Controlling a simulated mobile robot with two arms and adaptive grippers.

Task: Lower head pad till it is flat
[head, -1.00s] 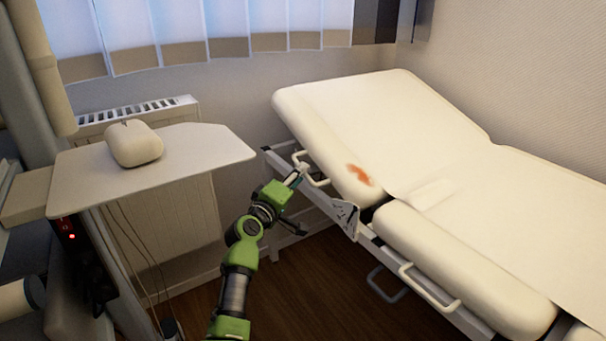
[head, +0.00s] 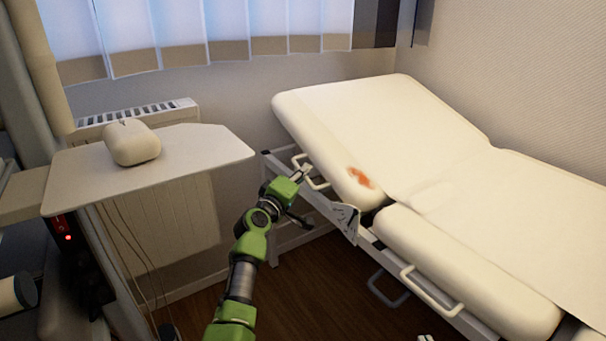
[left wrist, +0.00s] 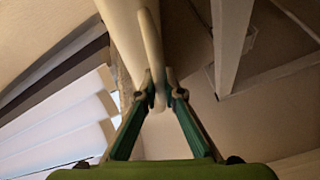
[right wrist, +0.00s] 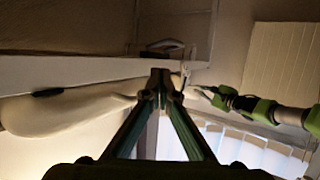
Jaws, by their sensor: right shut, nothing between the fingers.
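The cream head pad (head: 370,125) of the bed is tilted up towards the window in the head view, with a reddish stain near its side edge. A pale loop handle (head: 318,184) sticks out from its near side; it also shows in the left wrist view (left wrist: 150,40). My left gripper (head: 303,174) is at this handle, its fingers closed on either side of the bar (left wrist: 163,88). My right gripper (right wrist: 163,80) is shut and empty below the bed's side; it is hardly seen in the head view.
The flat seat section (head: 530,225) has a lower side handle (head: 432,292). A metal bracket (head: 346,220) sits at the hinge side. A white tray table (head: 200,160) with a rounded cream object (head: 132,143) stands left, before a radiator (head: 185,215).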

